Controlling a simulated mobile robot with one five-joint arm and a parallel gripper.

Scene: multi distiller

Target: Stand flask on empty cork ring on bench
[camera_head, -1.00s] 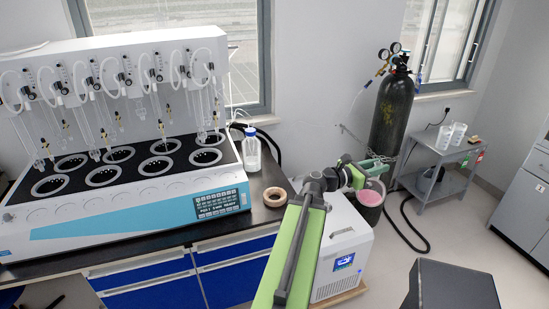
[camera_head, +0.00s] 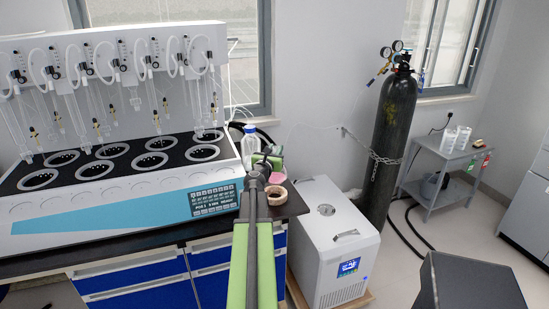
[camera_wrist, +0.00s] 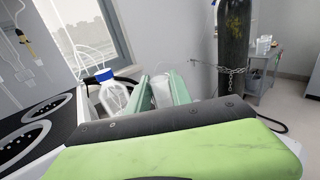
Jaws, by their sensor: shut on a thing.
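My gripper (camera_head: 270,160) is over the right end of the bench. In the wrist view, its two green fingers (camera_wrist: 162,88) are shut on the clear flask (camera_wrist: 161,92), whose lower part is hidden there. In the head view, the flask's pink-looking body (camera_head: 278,178) shows just beyond the gripper, partly hidden by it. The tan cork ring (camera_head: 284,199) lies on the dark bench top, just below the flask in the picture. My arm covers its left part. I cannot tell whether flask and ring touch.
A blue-capped bottle (camera_head: 250,143) stands close behind the gripper, left of the flask. The multi-distiller (camera_head: 120,190) fills the bench to the left. A white chiller (camera_head: 335,240) stands on the floor at right, with a black gas cylinder (camera_head: 392,140) behind it.

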